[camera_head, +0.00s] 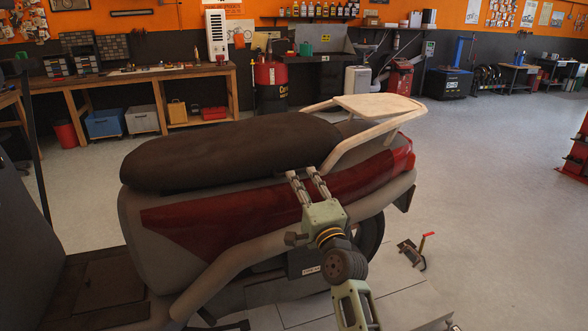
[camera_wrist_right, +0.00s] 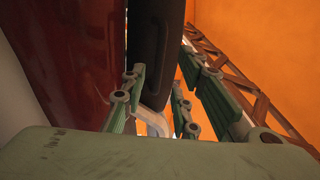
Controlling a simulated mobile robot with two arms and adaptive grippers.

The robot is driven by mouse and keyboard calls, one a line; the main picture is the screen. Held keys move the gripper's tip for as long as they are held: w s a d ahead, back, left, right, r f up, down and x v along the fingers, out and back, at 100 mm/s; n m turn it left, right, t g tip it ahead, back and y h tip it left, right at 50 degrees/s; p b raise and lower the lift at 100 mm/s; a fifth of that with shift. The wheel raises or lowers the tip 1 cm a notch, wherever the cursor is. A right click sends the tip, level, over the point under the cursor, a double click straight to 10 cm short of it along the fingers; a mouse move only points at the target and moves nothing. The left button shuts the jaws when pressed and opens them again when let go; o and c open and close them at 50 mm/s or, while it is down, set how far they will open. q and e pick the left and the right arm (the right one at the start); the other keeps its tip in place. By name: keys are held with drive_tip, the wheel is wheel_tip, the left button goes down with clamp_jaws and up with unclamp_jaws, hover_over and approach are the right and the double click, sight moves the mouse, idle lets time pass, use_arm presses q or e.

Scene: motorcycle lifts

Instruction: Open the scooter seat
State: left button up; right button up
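The scooter (camera_head: 265,205) stands with its long dark brown seat (camera_head: 230,152) lying down along the top of the red and grey body. My right gripper (camera_head: 302,174) is at the scooter's near side, with its fingertips at the lower edge of the seat, close to its rear end. Its fingers are apart. In the right wrist view, the dark seat edge (camera_wrist_right: 150,45) shows beyond the spread fingers of the gripper (camera_wrist_right: 160,78), beside the red side panel (camera_wrist_right: 75,50). I cannot tell whether a fingertip touches the seat. My left gripper is not in view.
A pale rear rack (camera_head: 375,106) rises behind the seat, close to my right gripper. A small red-handled lever (camera_head: 426,236) stands on the floor side at the right. A wooden workbench (camera_head: 140,75) and a red drum (camera_head: 271,82) are at the back.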

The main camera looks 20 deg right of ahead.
sight(296, 172)
drive_tip(key=x, duration=0.5)
drive_tip(key=shift+w+p, duration=0.15)
drive_tip(key=shift+p, duration=0.2)
drive_tip(key=shift+c, duration=0.5)
clamp_jaws()
